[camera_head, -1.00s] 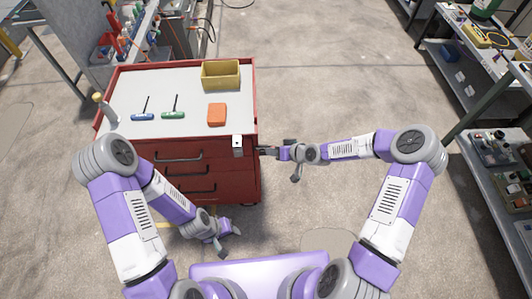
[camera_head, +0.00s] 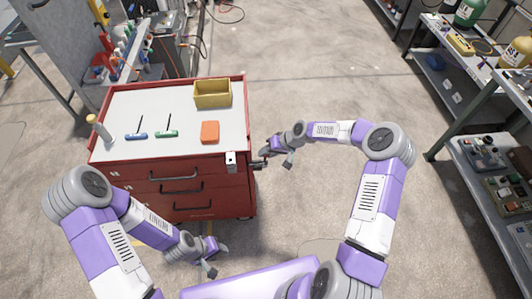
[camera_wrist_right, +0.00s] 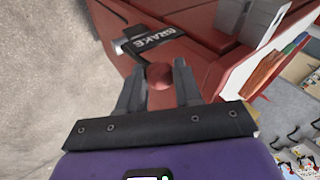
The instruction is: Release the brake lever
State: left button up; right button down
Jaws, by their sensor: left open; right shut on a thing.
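The brake lever shows in the right wrist view as a round red knob (camera_wrist_right: 160,75) beside a black plate marked BRAKE (camera_wrist_right: 158,37) on the side of the red cart (camera_head: 185,158). My right gripper (camera_wrist_right: 158,70) is shut on the knob, one finger on each side. The lever's shaft is mostly hidden behind the knob. In the head view my right gripper (camera_head: 263,162) is at the cart's right side, near its front corner; the knob is too small to tell there. My left gripper (camera_head: 214,259) is open and empty, low in front of the cart's drawers.
A grey-white bracket (camera_head: 231,160) sits at the front right corner. Shelves (camera_head: 495,150) stand at right. Floor between is clear.

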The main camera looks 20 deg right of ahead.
jog(key=shift+a, duration=0.1)
jog(key=c, duration=0.8)
grip_release()
jog(key=shift+w, duration=0.1)
jog(key=shift+o, duration=0.2)
jog(key=v, duration=0.7)
jog(key=shift+r+p, duration=0.2)
jog(key=shift+p, duration=0.2)
